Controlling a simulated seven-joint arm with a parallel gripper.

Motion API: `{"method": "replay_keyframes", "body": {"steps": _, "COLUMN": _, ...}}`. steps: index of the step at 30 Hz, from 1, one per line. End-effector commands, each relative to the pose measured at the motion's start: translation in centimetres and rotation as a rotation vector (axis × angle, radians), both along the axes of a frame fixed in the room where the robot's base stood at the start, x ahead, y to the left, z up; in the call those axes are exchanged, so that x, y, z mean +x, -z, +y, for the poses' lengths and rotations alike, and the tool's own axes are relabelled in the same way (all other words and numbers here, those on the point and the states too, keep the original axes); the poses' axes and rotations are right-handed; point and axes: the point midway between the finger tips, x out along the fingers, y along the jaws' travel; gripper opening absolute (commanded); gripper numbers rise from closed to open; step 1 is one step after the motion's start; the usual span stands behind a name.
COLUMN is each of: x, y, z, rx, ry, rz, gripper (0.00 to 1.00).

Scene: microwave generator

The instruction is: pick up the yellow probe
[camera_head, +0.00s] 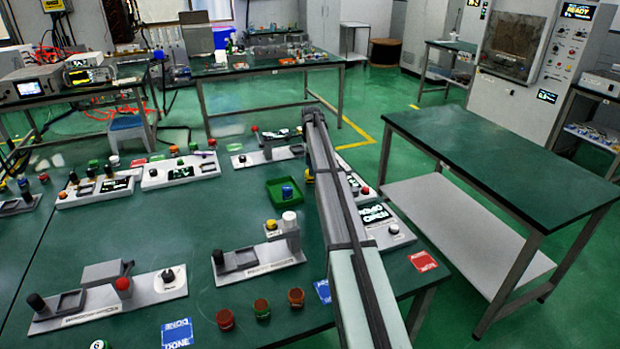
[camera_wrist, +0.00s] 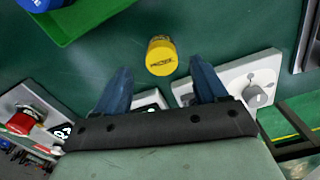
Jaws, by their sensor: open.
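The yellow probe (camera_wrist: 161,56) is a small yellow cylinder with dark lettering on its top, on the green table in the wrist view. In the head view only a sliver of yellow (camera_head: 308,175) shows beside my arm, which seems to hide the rest. My gripper (camera_wrist: 160,72) is open, with its two blue fingers pointing toward the probe, one to each side in the picture. The probe appears just beyond the fingertips, between their lines, and nothing is held. The gap in height cannot be told. My gripper's fingers are hidden in the head view.
A green tray (camera_head: 272,204) with a blue cylinder (camera_head: 287,191) in it stands close to the probe. White control panels (camera_head: 392,238) with knobs lie nearby. A station with yellow and white caps (camera_head: 283,246) stands in front of the tray. Bare table surrounds the probe.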

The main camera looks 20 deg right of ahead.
Motion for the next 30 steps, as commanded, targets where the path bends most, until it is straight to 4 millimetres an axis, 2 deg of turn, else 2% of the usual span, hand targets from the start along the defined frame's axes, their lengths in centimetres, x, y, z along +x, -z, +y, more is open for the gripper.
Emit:
{"method": "replay_keyframes", "body": {"steps": 10, "x": 0.2, "y": 4.2, "z": 0.0, "rx": 0.0, "ry": 0.0, "rz": 0.002, "gripper": 0.72}}
{"method": "replay_keyframes", "body": {"steps": 19, "x": 0.2, "y": 4.7, "z": 0.0, "rx": 0.0, "ry": 0.0, "rz": 0.001, "gripper": 0.71}}
{"method": "replay_keyframes", "body": {"steps": 30, "x": 0.2, "y": 4.7, "z": 0.0, "rx": 0.0, "ry": 0.0, "rz": 0.001, "gripper": 0.36}}
